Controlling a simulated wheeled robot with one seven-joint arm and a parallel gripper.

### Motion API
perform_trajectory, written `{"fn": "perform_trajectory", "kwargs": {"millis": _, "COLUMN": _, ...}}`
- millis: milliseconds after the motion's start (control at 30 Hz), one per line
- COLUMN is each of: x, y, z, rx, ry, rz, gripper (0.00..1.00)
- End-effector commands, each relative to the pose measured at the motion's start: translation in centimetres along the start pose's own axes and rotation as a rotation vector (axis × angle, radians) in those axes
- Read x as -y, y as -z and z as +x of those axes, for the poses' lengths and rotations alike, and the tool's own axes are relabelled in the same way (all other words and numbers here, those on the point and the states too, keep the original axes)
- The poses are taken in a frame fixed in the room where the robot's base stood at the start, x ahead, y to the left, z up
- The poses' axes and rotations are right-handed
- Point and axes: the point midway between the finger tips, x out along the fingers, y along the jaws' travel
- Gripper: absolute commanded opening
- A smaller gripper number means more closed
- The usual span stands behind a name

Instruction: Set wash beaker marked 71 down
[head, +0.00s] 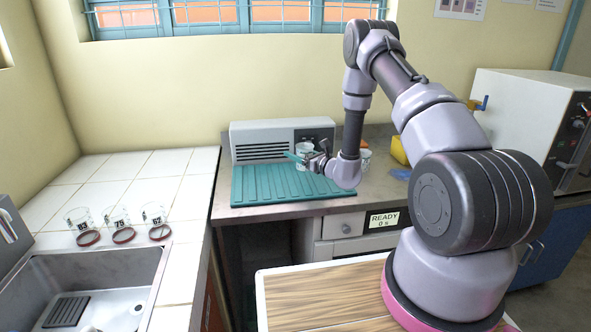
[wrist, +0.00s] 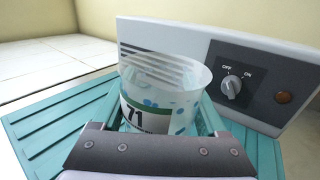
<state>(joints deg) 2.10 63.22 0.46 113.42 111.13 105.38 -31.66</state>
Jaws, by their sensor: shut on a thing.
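The clear beaker marked 71 (wrist: 150,112) stands upright in the wrist view, with a green-edged label and blue specks on its wall. It also shows, small, in the head view (head: 304,148). My gripper (head: 300,158) is shut on it, with teal fingers at its sides. The beaker is over the teal ribbed mat (head: 258,188), in front of the grey box with a switch (head: 262,131). Its base is hidden by my gripper, so I cannot tell whether it touches the mat.
Several reddish rings and three labelled beakers (head: 116,215) stand on the white tiled counter left, behind a steel sink (head: 105,275). Another beaker (head: 366,158) and a yellow object (head: 399,151) stand right of the mat. The mat's left part is clear.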

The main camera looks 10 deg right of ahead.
Motion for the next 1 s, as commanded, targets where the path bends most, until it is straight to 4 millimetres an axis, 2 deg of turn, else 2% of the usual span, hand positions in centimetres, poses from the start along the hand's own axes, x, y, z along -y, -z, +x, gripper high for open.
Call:
{"fn": "perform_trajectory", "kwargs": {"millis": 233, "x": 0.0, "y": 2.3, "z": 0.0, "rx": 0.0, "ry": -0.001, "rz": 0.0, "gripper": 0.19}}
{"fn": "perform_trajectory", "kwargs": {"millis": 400, "x": -0.1, "y": 4.8, "z": 0.0, "rx": 0.0, "ry": -0.002, "rz": 0.001, "gripper": 0.19}}
{"fn": "perform_trajectory", "kwargs": {"millis": 800, "x": 0.0, "y": 5.4, "z": 0.0, "rx": 0.001, "ry": -0.001, "rz": 0.0, "gripper": 0.19}}
{"fn": "perform_trajectory", "kwargs": {"millis": 833, "x": 0.0, "y": 5.4, "z": 0.0, "rx": 0.001, "ry": -0.001, "rz": 0.0, "gripper": 0.87}}
{"fn": "perform_trajectory", "kwargs": {"millis": 867, "x": 0.0, "y": 5.3, "z": 0.0, "rx": 0.001, "ry": -0.001, "rz": 0.0, "gripper": 0.98}}
{"fn": "perform_trajectory", "kwargs": {"millis": 1000, "x": 0.0, "y": 5.3, "z": 0.0, "rx": 0.001, "ry": -0.001, "rz": 0.0, "gripper": 1.0}}
